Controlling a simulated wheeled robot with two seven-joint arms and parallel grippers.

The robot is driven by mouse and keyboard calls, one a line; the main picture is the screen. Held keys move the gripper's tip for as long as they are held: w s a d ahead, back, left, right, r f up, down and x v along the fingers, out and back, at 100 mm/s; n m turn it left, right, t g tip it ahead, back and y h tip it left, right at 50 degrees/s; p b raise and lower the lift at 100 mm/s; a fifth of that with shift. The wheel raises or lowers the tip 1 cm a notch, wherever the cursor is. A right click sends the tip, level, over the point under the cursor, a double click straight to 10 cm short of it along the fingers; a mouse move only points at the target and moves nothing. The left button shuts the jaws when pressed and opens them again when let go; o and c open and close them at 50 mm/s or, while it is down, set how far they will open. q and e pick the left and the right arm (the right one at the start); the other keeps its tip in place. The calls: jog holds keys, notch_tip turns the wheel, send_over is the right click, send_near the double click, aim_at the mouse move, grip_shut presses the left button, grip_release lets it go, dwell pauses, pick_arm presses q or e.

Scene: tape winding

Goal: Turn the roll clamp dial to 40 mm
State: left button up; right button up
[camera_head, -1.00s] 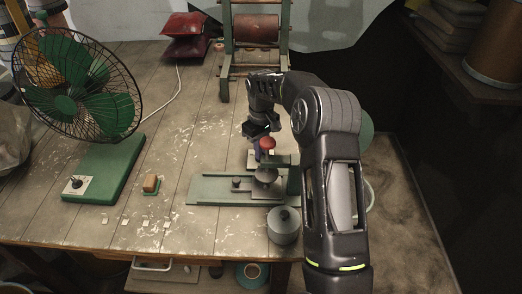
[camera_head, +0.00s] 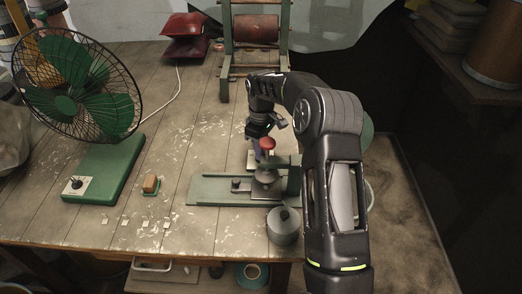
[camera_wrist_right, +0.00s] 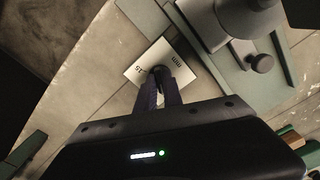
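The green roll clamp device (camera_head: 212,190) lies on the workbench, with a red knob (camera_head: 267,143) standing on it. A small white plate (camera_head: 251,160) is beside it, under my right gripper. The dial's reading cannot be told. My left gripper is not in view.
A green fan (camera_head: 75,90) stands at the left. A grey lidded pot (camera_head: 284,226) is at the front edge. A frame with a brown roller (camera_head: 256,30) stands behind. A small brown block (camera_head: 151,184) lies left of the device. The bench between fan and device is mostly clear.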

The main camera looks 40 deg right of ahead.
jog(key=o, duration=0.4)
jog(key=shift+r+b, duration=0.3)
jog(key=shift+r, duration=3.6)
